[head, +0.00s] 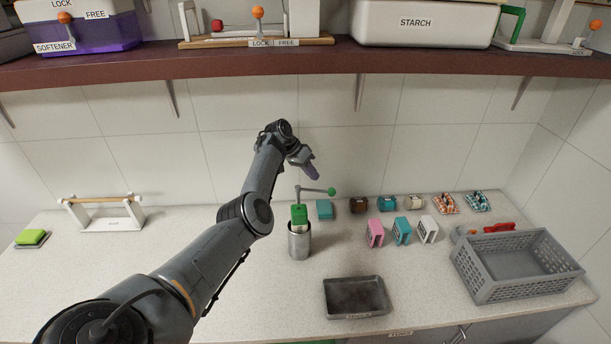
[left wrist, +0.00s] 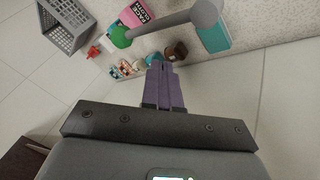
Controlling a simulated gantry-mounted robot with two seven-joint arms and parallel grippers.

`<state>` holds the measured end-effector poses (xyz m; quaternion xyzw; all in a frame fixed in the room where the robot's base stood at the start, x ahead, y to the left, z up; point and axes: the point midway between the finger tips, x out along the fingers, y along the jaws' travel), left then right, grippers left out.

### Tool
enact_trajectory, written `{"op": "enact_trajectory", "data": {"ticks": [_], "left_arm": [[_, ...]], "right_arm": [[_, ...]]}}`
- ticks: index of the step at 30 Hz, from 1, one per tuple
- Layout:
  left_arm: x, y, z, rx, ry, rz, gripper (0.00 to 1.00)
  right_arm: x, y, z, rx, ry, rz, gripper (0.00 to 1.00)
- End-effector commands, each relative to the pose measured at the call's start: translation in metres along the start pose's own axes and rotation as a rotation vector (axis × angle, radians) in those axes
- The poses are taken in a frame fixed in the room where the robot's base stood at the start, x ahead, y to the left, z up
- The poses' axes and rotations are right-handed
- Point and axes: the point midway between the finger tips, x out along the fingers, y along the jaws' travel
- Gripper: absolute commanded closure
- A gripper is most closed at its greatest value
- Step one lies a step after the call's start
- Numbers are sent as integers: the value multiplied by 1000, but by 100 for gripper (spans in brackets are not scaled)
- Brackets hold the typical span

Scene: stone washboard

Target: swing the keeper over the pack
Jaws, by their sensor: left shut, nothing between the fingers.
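The keeper (head: 318,190) is a grey bar with a green ball (head: 332,191) at its right end. It extends right from a post beside the green pack (head: 299,214), which stands in a grey metal cylinder (head: 299,242). The bar points away to the right, not across the pack. My left gripper (head: 313,174), with purple fingers, is above and behind the keeper. In the left wrist view its fingers (left wrist: 165,84) are shut and empty, apart from the keeper bar (left wrist: 165,22) and its green ball (left wrist: 120,38). My right gripper is not in view.
A teal block (head: 324,210) stands right of the cylinder. Rolled cloths (head: 387,202) and upright packs (head: 402,231) are farther right. A dark tray (head: 355,312) lies in front, a grey crate (head: 465,272) at right. A shelf (head: 340,62) overhangs the counter.

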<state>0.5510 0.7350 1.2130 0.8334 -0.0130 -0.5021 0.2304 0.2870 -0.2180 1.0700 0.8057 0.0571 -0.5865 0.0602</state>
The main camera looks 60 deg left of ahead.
Motion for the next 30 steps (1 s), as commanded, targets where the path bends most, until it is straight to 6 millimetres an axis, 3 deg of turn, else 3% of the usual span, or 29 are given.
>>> {"op": "enact_trajectory", "data": {"ticks": [1,6,12,30], "left_arm": [[11,-2,2,1,1,0,100],[14,20,0,-1,-1,0,100],[24,30,2,-1,0,-1,100],[29,36,2,2,-2,1,100]], "right_arm": [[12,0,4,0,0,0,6],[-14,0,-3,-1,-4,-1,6],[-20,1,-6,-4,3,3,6],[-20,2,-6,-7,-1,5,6]]}}
